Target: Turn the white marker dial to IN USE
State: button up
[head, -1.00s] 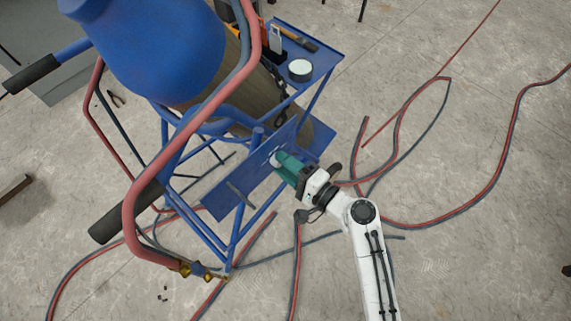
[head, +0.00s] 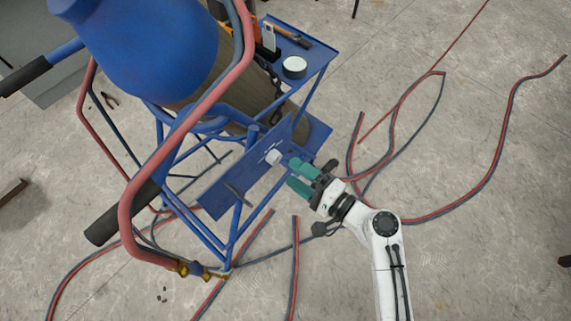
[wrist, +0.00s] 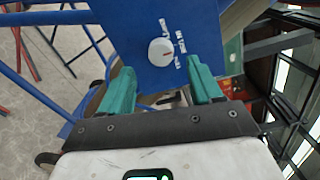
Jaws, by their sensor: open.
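The white marker dial (head: 273,157) is on a blue panel (head: 240,182) of the cart. In the wrist view the dial lies beyond and between the fingertips, with nothing held.
A blue cart carries a large blue cylinder (head: 150,50) and a wooden-looking one. Its tray (head: 318,60) holds a round white-topped item (head: 294,67) and a hammer-like tool. Red and grey hoses (head: 490,175) lie on the concrete floor.

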jog(key=shift+v, duration=2.8)
jog(key=s+d+r+n+g+h+p, duration=0.2)
jog(key=s+d+n+g+h+p, duration=0.2)
jog(key=s+d+h, duration=0.3)
jog(key=s+d+r+n+g+h+p, duration=0.2)
jog(key=s+d+n+g+h+p, duration=0.2)
jog(key=s+d+h, duration=0.3)
jog(key=s+d+n+g, duration=0.1)
jog(key=s+d, duration=0.4)
jog(key=d, duration=0.2)
jog(key=shift+s+d+r, duration=0.2)
jog(key=shift+d, duration=0.05)
